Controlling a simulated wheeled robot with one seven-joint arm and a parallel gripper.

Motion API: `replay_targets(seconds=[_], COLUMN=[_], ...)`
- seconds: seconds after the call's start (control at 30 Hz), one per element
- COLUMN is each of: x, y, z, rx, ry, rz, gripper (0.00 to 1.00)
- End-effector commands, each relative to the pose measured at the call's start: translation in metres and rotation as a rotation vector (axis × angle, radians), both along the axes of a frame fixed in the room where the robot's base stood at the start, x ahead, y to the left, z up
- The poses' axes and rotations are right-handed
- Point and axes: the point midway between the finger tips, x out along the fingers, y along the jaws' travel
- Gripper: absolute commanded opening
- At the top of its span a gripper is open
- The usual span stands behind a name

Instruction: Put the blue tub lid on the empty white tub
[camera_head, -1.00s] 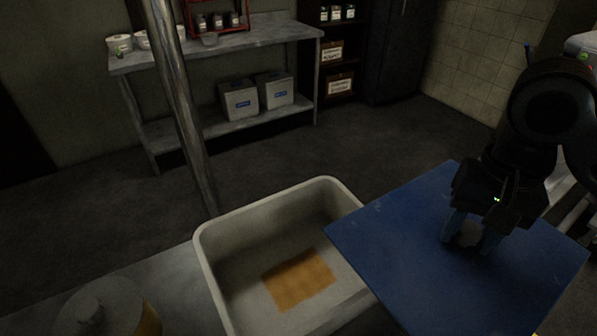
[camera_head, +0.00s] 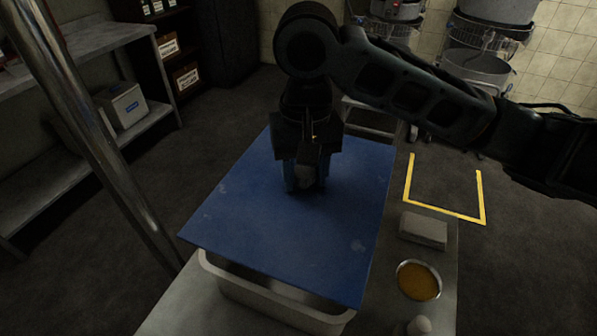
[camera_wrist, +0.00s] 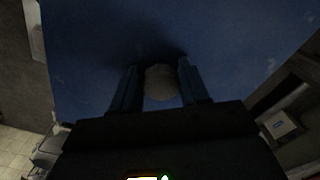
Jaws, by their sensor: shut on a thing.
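The blue lid (camera_head: 240,215) is a large flat rectangle with a pale round knob in its middle. My gripper (camera_head: 304,186) is shut on this knob (camera_wrist: 161,84), with one blue finger on each side of it in the wrist view. The white tub (camera_head: 270,301) stands on the counter under the near part of the lid. Its near wall and left corner show, with a dark gap between its rim and the lid. The lid looks tilted and turned against the tub. It hides most of the tub's inside, and I cannot tell whether they touch.
A bowl of orange food (camera_head: 418,281), a pale block (camera_head: 423,230) and a white knobbed thing (camera_head: 420,326) stand on the counter to the right. A metal post (camera_head: 95,150) rises at the left. A shelf unit (camera_head: 60,170) is behind it. Yellow tape (camera_head: 445,212) marks the floor.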

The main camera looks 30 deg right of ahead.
Motion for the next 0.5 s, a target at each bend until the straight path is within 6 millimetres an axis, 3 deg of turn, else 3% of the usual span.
replay_targets(seconds=[0.5], x=[0.000], y=[0.000], z=[-0.044], rx=[0.002], ry=[0.000], rz=[-0.001], gripper=[0.02])
